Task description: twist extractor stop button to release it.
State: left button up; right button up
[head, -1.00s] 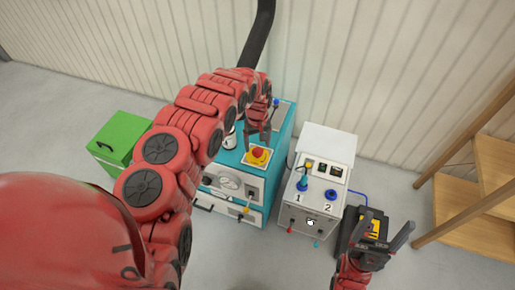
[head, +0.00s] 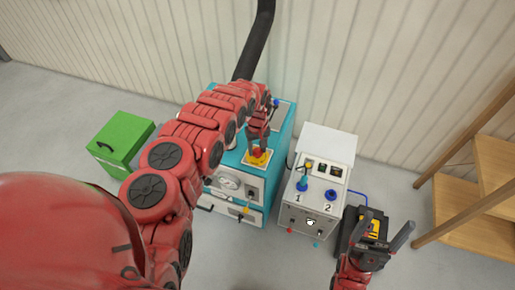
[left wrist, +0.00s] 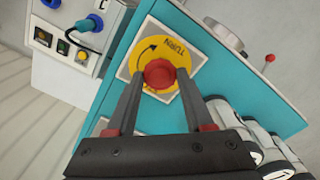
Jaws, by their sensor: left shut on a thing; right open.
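The red stop button (head: 257,152) sits on a yellow round plate (head: 253,161) on top of the teal extractor (head: 232,166). In the left wrist view the red button (left wrist: 159,73) stands at the middle of the yellow plate (left wrist: 176,50), which bears a black curved arrow and the word TURN. My left gripper (head: 258,140) is down at the button, and its fingertips (left wrist: 160,78) are shut on the button's two sides. The fingers hide part of the plate. My right gripper (head: 385,233) is open and empty, low at the right.
A white control box (head: 317,180) with blue connectors marked 1 and 2 stands right of the extractor. A green box (head: 122,138) is at the left, wooden steps (head: 490,175) at the right. A black hose (head: 256,45) rises behind.

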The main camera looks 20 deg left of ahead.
pick_arm(q)
grip_shut()
jog(key=m, duration=0.3)
jog(key=shift+m, duration=0.4)
jog(key=m, duration=0.4)
jog(key=shift+m, duration=0.3)
jog(key=o, duration=1)
grip_release()
